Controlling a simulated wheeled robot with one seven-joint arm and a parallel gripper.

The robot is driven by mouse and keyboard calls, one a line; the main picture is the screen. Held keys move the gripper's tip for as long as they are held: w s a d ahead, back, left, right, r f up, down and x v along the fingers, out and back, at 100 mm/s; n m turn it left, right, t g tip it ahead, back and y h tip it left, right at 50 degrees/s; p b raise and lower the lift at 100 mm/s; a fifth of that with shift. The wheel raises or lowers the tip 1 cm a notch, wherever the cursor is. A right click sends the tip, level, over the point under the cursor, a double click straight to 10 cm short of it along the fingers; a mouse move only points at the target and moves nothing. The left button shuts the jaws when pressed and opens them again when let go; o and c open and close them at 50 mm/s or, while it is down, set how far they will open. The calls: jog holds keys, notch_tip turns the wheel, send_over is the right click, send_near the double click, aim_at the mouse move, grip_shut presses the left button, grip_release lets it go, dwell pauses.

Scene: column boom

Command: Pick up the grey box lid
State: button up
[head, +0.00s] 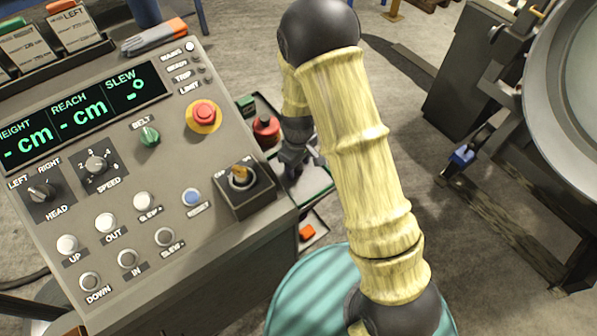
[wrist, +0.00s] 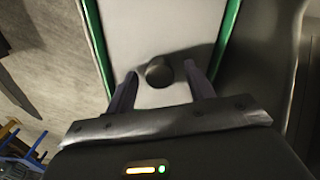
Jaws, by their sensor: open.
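In the wrist view a flat light grey lid (wrist: 150,30) with a round dark knob (wrist: 158,72) lies between green edges. My gripper (wrist: 160,83) is open, with one finger on each side of the knob. I cannot tell whether either finger touches it. In the head view my gripper (head: 294,163) is low beside the console's right side, partly hidden by my arm. The lid is mostly hidden there; a green-edged box (head: 315,190) shows beneath the gripper.
A grey control console (head: 120,205) fills the left, close to my gripper. A red round object (head: 266,130) stands just behind the gripper. A teal round surface (head: 310,290) is at the bottom. Dark machinery (head: 465,90) stands at right, with concrete floor between.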

jog(key=shift+c, duration=0.2)
jog(key=c, duration=1.1)
jog(key=shift+r, duration=0.15)
notch_tip(320, 180, up, 18)
jog(key=shift+f+b, duration=0.1)
jog(key=shift+b, duration=0.4)
